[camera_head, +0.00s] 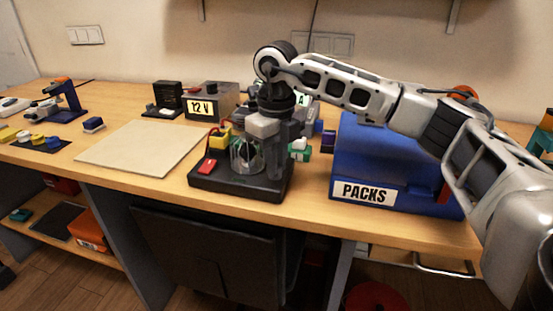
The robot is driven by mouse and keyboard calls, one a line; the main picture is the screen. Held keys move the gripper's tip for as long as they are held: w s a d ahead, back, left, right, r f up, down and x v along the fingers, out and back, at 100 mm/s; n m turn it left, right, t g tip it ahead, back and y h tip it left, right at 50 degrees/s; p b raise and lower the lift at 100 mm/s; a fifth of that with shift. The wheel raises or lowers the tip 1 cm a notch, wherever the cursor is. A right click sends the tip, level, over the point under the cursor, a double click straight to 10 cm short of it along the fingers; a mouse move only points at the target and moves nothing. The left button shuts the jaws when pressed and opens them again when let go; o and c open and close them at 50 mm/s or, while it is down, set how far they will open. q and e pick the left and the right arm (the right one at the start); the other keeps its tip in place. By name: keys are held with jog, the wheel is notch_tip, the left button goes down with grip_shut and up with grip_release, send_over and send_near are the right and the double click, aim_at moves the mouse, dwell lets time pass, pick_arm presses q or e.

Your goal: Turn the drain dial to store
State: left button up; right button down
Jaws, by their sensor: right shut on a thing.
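A black device (215,181) with a red switch (207,166) and a yellow block sits near the front edge of the bench. My right gripper (247,160) points straight down over the right part of this device. It is shut on the drain dial there, which the fingers mostly hide. I cannot read the dial's marks or its setting. My left gripper is not in view.
A blue bin labelled PACKS (400,167) stands to the right, under my right arm. A pale mat (142,147) lies empty to the left. A 12 V box (211,101) stands behind the device. Small green and white parts (299,150) lie just right of it.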

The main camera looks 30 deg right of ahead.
jog(key=c, duration=1.4)
grip_release()
jog(key=shift+c, duration=0.2)
jog(key=shift+r, duration=0.1)
notch_tip(320, 180, up, 16)
jog(key=p, duration=0.2)
jog(key=shift+p, duration=0.4)
jog(key=shift+a, duration=0.1)
